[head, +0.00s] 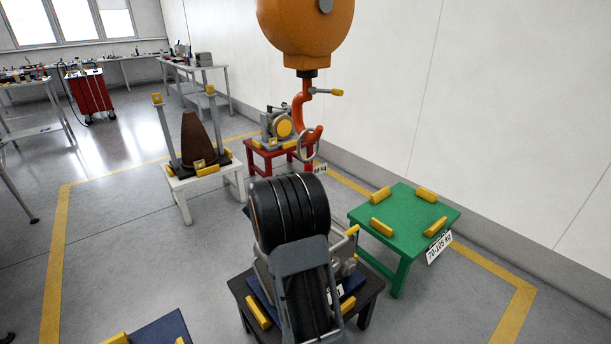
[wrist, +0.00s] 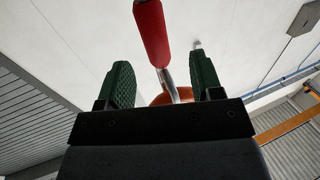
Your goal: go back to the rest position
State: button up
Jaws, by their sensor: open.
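My gripper (wrist: 162,78) shows in the wrist view with its two green ridged fingers apart. A red handle on a metal rod (wrist: 152,35) shows in the gap between the fingers and beyond them. Whether it touches either finger cannot be told, but the jaws are not closed on it. Part of an orange body shows behind the rod. In the head view my dark arm rises in the lower middle, and the gripper itself cannot be made out there.
An orange hoist (head: 305,32) hangs above with a red hook (head: 312,135) near a metal ring. A green stand (head: 408,222) is empty at right. A white stand (head: 205,180) holds a brown cone, and a red stand (head: 262,158) holds a machine. A dark stand (head: 370,290) is partly behind my arm.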

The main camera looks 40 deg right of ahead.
jog(key=v, duration=0.8)
jog(key=w+a+f+n+t+y, duration=0.55)
jog(key=a+f+y, duration=0.2)
jog(key=y, duration=0.25)
jog(key=s+a+n+y+p, duration=0.1)
jog(key=s+a+n+y, duration=0.15)
jog(key=a+y, duration=0.55)
jog(key=s+a+r+n+g+p, duration=0.2)
jog(key=s+a+r, duration=0.3)
jog(key=s, duration=0.5)
jog(key=s+a+r+n+g+p, duration=0.3)
jog(key=s+a+r+n+g, duration=0.1)
jog(key=s, duration=0.6)
jog(key=a+r+n, duration=0.1)
jog(key=a, duration=0.1)
jog(key=shift+s+a+r+n+p, duration=0.2)
jog(key=shift+a+r+n+p, duration=0.1)
jog(key=shift+a+r, duration=0.1)
jog(key=shift+d, duration=0.1)
